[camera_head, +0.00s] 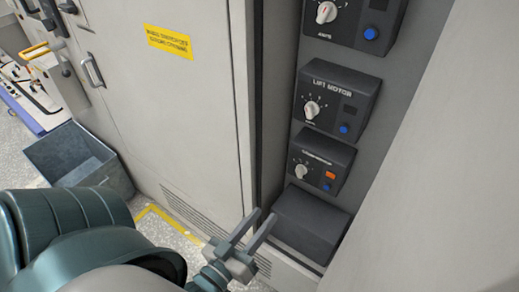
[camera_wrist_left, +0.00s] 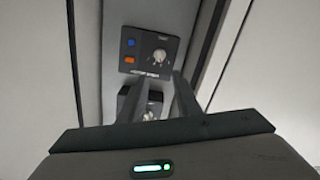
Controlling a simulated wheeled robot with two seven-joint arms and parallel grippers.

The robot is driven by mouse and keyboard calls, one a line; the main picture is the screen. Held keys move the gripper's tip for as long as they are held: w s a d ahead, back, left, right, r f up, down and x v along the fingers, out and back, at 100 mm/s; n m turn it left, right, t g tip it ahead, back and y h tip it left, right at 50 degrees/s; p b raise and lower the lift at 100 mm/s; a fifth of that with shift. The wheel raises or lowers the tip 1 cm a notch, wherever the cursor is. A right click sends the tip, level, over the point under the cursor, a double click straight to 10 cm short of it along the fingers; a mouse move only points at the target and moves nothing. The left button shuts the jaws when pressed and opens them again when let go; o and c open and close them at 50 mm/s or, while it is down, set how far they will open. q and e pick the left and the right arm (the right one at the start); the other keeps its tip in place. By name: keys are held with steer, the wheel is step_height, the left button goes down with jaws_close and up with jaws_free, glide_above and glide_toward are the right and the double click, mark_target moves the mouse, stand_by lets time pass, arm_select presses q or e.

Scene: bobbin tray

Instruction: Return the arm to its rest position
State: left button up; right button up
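My left arm comes in from the lower left in the head view, teal and grey. Its left gripper (camera_head: 264,215) is open and empty, with a gap between its two straight grey fingers. The fingertips are in front of the open cabinet's lower edge, near a plain dark box (camera_head: 310,222). In the left wrist view, the fingers of the left gripper (camera_wrist_left: 160,85) point toward the dark control units, with a knob visible between them. I cannot tell the exact distance to the units. My right gripper is in neither view.
The open cabinet holds the lift motor unit (camera_head: 336,98) and a smaller unit (camera_head: 320,162) with a knob and orange and blue buttons. A closed grey door (camera_head: 190,90) stands left, another panel (camera_head: 430,180) right. A grey bin (camera_head: 110,172) is on the floor at left.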

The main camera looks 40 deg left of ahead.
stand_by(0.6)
arm_select(q)
steer(key=s+d+f+m+g+h, duration=0.1)
steer(key=s+d+f+m+g, duration=0.2)
steer(key=f, duration=1.5)
steer(key=d+f+g+h, duration=0.1)
steer(key=d+f+g, duration=0.25)
steer(key=f, duration=1.35)
steer(key=s+a+f+m+g, duration=0.1)
steer(key=s+f+g, duration=0.3)
steer(key=s+f, duration=0.5)
steer(key=s+a+f+m+g, duration=0.2)
steer(key=s+f, duration=0.7)
steer(key=f, duration=0.5)
steer(key=shift+s+a+m+g, duration=0.2)
steer(key=shift+m+g, duration=0.4)
steer(key=shift+g, duration=0.45)
